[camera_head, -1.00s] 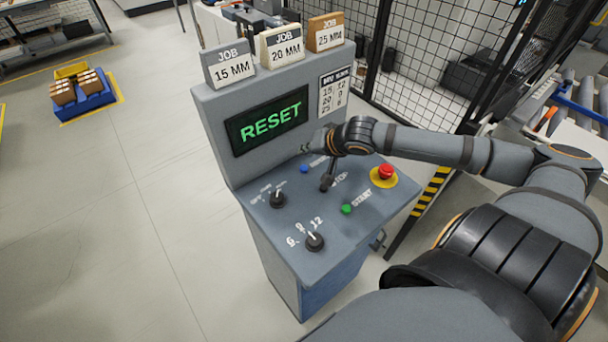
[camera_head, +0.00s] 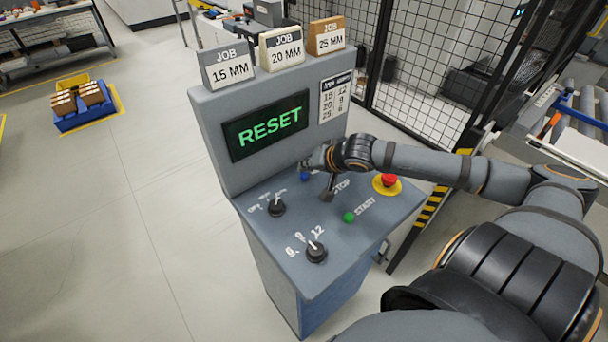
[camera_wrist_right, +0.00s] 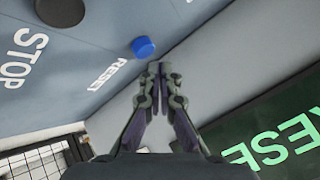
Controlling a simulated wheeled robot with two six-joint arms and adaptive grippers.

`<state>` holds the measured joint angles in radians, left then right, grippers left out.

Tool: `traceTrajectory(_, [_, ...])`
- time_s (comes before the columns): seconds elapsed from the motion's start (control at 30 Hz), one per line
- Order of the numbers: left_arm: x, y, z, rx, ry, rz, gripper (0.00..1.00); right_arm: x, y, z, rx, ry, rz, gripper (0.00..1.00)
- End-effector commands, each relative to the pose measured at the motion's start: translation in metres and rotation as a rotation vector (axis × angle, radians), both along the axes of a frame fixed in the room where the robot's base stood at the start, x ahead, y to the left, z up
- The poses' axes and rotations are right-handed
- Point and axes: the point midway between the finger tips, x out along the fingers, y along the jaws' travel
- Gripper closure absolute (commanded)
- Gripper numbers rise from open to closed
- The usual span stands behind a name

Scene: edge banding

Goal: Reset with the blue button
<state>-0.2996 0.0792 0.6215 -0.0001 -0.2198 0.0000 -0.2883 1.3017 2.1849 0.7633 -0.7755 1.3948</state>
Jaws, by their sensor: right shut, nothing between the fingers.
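The blue button (camera_head: 305,177) sits on the sloped grey control panel (camera_head: 330,225), at the foot of the upright screen face. In the right wrist view the blue button (camera_wrist_right: 143,47) stands beside the printed word RESET. My right gripper (camera_head: 304,166) is shut and empty, close above the button in the head view. In the right wrist view its closed fingertips (camera_wrist_right: 160,70) are just below and right of the button, with a small gap in the picture; contact is not visible. The screen (camera_head: 267,125) reads RESET in green. My left gripper is not in view.
A black lever (camera_head: 328,189) by STOP, a green START button (camera_head: 349,217), a red emergency button (camera_head: 389,180) and two black knobs (camera_head: 277,207) share the panel. JOB cards (camera_head: 281,49) stand on top. A mesh fence (camera_head: 415,90) is behind.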

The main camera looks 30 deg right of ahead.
Motion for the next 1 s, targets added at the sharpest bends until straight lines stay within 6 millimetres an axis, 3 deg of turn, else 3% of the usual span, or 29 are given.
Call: traceTrajectory(1.0, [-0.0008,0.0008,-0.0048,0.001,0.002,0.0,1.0,0.0001,-0.0002,-0.0086,-0.001,0.001,-0.001,1.0])
